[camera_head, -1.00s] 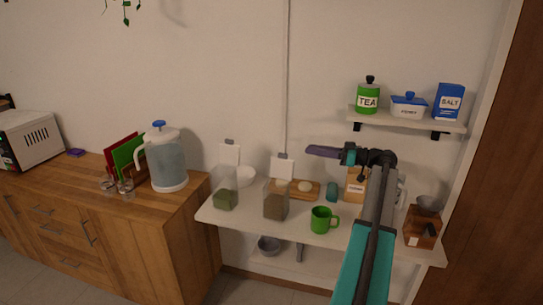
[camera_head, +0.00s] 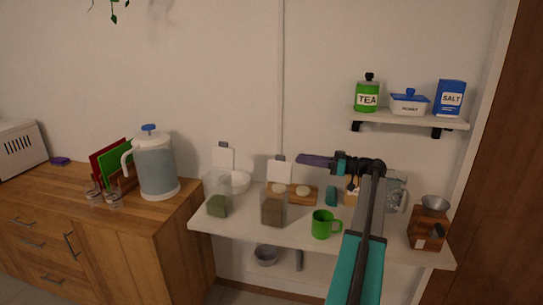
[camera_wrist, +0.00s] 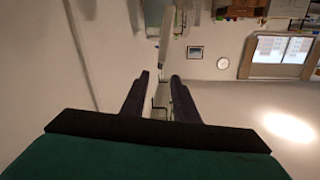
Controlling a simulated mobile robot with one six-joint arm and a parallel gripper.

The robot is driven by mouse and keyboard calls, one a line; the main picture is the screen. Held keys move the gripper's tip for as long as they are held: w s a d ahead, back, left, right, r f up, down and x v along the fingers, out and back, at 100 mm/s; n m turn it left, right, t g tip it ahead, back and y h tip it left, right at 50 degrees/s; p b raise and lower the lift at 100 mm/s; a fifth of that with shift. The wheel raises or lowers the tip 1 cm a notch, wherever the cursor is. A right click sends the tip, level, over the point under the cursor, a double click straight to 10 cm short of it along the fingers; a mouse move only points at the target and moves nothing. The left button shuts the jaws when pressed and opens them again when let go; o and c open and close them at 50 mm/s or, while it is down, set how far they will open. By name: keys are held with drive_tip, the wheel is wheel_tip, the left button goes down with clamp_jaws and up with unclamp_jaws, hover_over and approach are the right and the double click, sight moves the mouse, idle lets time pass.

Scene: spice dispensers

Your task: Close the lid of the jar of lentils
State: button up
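Two clear square jars stand on the white shelf, each with a pale lid raised up behind it. The left jar (camera_head: 217,206) holds green contents and its lid (camera_head: 223,157) stands upright. The right jar (camera_head: 274,209) holds brown contents and its lid (camera_head: 280,171) also stands upright. I see no readable labels, so I cannot tell which holds lentils. My gripper (camera_head: 303,159) points left, above and just right of the right jar's raised lid in the picture. In the wrist view its dark fingers (camera_wrist: 160,76) are apart with nothing between them.
A green mug (camera_head: 322,225) stands right of the brown-filled jar. A board (camera_head: 303,198) with pale round items lies behind. A grinder (camera_head: 428,228) stands at the right end. A water jug (camera_head: 156,170) stands on the wooden counter. A wall shelf (camera_head: 410,119) is above right.

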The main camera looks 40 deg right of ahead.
sight(275, 160)
drive_tip(key=p+x, duration=0.3)
drive_tip(key=x, duration=0.9)
drive_tip(key=shift+r+p, duration=0.1)
drive_tip(key=shift+p, duration=0.2)
drive_tip(key=shift+x, duration=0.8)
drive_tip(key=shift+c, duration=0.4)
clamp_jaws()
